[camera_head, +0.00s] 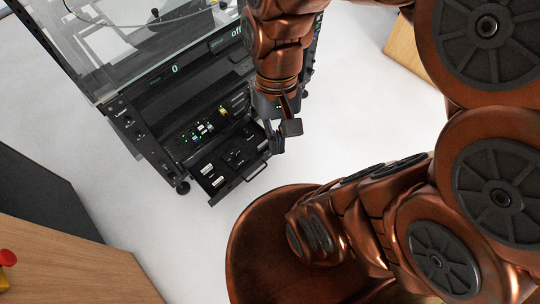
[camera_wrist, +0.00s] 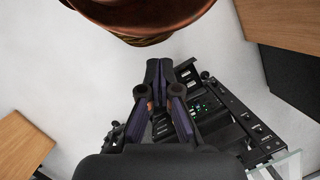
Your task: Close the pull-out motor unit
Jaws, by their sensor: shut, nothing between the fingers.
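The pull-out motor unit (camera_head: 232,160) is a black drawer-like tray low on the front of the black turntable cabinet (camera_head: 150,95). In the head view it sticks out of the cabinet, with a handle along its front edge. My gripper (camera_head: 278,146) is shut and empty, just at the right end of the tray's front, close to the handle; I cannot tell whether they touch. In the wrist view the shut fingers (camera_wrist: 158,70) point away over the floor, and part of the tray (camera_wrist: 188,73) shows right beside them. The fingers hide the rest of the tray there.
A glass-walled top (camera_head: 130,40) sits on the cabinet, with lit displays below it. A wood-and-black furniture piece (camera_head: 70,260) stands at lower left, with a red button at its edge. A wooden box (camera_head: 405,55) is at upper right. White floor before the tray is clear.

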